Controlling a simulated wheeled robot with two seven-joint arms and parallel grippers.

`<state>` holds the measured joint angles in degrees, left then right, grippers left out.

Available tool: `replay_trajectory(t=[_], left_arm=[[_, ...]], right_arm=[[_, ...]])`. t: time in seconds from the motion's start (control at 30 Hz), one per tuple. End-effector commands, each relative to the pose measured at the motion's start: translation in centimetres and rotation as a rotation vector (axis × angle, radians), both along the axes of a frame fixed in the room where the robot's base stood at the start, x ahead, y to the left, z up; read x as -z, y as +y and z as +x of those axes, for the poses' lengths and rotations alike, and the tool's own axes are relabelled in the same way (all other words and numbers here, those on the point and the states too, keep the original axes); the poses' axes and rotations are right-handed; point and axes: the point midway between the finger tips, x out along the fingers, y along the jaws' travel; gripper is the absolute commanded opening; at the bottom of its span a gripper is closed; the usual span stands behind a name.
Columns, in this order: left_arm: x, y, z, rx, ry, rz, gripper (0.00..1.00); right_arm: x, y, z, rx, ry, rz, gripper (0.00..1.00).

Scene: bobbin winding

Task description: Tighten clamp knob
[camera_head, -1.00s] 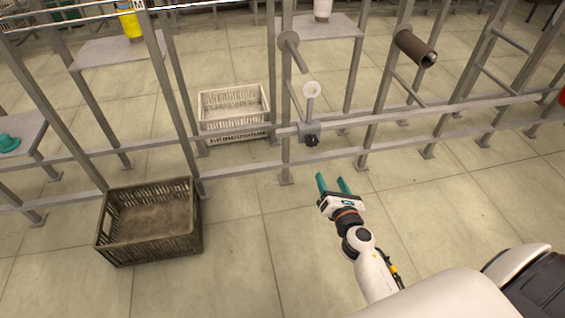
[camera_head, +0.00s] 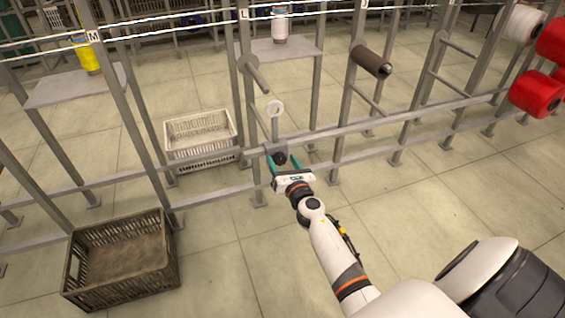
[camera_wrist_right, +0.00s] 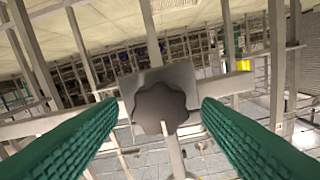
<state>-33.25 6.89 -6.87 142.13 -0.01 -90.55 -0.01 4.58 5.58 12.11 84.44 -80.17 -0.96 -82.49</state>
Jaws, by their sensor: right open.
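The clamp knob (camera_head: 280,158) is a small black lobed knob on a grey clamp block, fixed to the lower rail of the rack. Above the clamp a short rod carries a white ring (camera_head: 275,108). In the right wrist view the dark knob (camera_wrist_right: 160,108) is close and central, in front of the grey clamp plate (camera_wrist_right: 178,76). My right gripper (camera_head: 284,164) is at the clamp. Its two green fingers are open, one on each side of the knob, with gaps showing between fingers and knob in the wrist view. My left gripper is not in view.
The rack's lower rail (camera_head: 340,133) and upright posts surround the clamp. A brown bobbin (camera_head: 371,60) sits on a peg to the upper right. A white crate (camera_head: 200,140) stands behind the rail, and a dark crate (camera_head: 122,262) stands in front at left. Red spools (camera_head: 535,92) hang at right.

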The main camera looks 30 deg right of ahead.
Motion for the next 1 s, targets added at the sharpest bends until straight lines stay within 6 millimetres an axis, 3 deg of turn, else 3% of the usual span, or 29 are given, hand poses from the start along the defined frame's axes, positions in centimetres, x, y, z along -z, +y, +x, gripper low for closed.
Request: replay_trajectory(t=[0.37,0.63,1.0], left_arm=[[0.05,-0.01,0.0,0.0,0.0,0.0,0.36],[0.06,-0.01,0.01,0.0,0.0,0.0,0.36],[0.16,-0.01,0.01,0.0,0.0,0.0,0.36]], right_arm=[[-0.01,-0.14,0.52,0.0,0.0,0.0,0.57],[0.0,-0.12,0.51,0.0,0.0,0.0,0.14],[0.05,-0.11,0.48,0.0,-0.015,0.066,0.14]])
